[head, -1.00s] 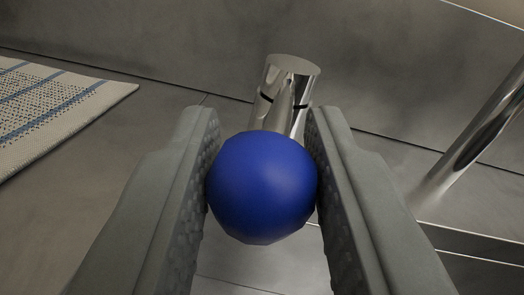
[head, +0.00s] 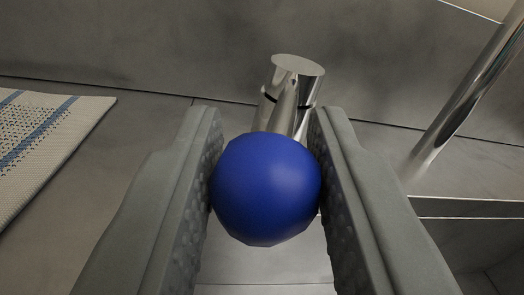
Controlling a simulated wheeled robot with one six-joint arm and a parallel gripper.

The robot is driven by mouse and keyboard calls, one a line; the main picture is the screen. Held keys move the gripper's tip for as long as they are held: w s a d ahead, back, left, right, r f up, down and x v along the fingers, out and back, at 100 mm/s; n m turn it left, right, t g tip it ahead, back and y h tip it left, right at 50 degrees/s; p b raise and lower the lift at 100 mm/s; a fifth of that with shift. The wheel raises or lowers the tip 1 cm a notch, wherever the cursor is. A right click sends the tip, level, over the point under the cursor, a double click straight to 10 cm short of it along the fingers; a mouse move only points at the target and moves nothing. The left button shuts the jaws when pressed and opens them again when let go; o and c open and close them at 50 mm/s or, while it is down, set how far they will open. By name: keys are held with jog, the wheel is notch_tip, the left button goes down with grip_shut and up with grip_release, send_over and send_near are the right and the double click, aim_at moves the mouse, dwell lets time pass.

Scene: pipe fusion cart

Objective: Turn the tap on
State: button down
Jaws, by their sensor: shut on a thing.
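A chrome tap (head: 295,78) stands in the upper middle of the head view, against a grey tiled wall. A blue ball-shaped knob (head: 265,188) is in front of it and hides the tap's lower part. A thin chrome stem seems to run from the tap down behind the knob, but the join is hidden. My gripper (head: 265,150) is shut on the blue knob, with one textured grey finger pressed to each side of it.
A slanted chrome tube (head: 470,95) stands to the right of the tap. A dark recessed edge (head: 465,208) lies at the right below it. A woven mat with blue stripes (head: 50,135) lies at the left. The grey surface between mat and tap is clear.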

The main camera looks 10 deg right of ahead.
jog(key=shift+r, duration=0.1)
jog(key=c, duration=1.1)
grip_release()
jog(key=shift+d, duration=0.1)
jog(key=shift+c, duration=0.2)
jog(key=shift+s, duration=0.1)
jog(key=s+a, duration=0.1)
jog(key=s, duration=1)
jog(key=shift+s, duration=0.4)
jog(key=shift+c, duration=0.2)
